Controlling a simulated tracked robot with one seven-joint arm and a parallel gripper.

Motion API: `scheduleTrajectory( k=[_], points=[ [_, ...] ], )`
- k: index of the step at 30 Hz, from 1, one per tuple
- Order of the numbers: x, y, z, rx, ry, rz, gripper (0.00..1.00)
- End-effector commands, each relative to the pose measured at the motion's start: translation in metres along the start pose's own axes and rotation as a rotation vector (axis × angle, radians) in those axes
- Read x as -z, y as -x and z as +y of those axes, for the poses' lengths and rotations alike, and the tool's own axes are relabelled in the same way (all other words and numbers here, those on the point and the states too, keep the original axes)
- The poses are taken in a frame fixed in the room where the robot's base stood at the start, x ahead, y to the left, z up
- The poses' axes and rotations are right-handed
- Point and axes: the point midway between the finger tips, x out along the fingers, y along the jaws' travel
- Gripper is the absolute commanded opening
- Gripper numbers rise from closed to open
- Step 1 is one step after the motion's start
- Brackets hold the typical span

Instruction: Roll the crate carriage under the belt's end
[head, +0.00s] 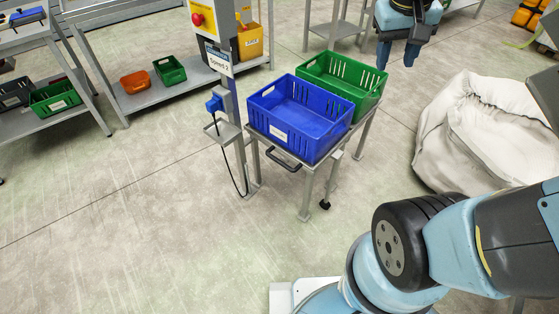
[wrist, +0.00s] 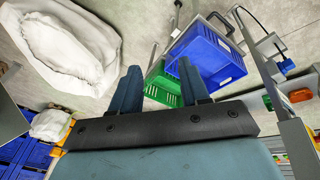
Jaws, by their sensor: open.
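The crate carriage, a grey metal frame on legs with castors (head: 307,190), stands on the floor in the middle of the head view. It carries a blue crate (head: 300,118) in front and a green crate (head: 345,84) behind. A dark handle (head: 284,162) sticks out of its near side; it also shows in the wrist view (wrist: 221,24). My gripper (head: 397,56) is open and empty, beyond and to the right of the crates, apart from them. In the wrist view its two blue fingers (wrist: 160,84) stand apart. I cannot make out the belt's end.
A post with a red button (head: 197,19) and a blue plug (head: 214,104) stands close left of the carriage. A white sack (head: 480,135) lies at right. Shelves with small bins (head: 169,70) stand at left. The front-left floor is clear.

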Motion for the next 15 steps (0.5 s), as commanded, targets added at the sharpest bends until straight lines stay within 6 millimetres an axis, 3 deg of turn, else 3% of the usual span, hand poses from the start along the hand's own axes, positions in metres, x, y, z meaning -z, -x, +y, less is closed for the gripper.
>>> scheduleTrajectory(
  k=[15],
  points=[
    [0.076,-0.082,-0.040,-0.304,0.108,-0.189,0.45]
  ],
)
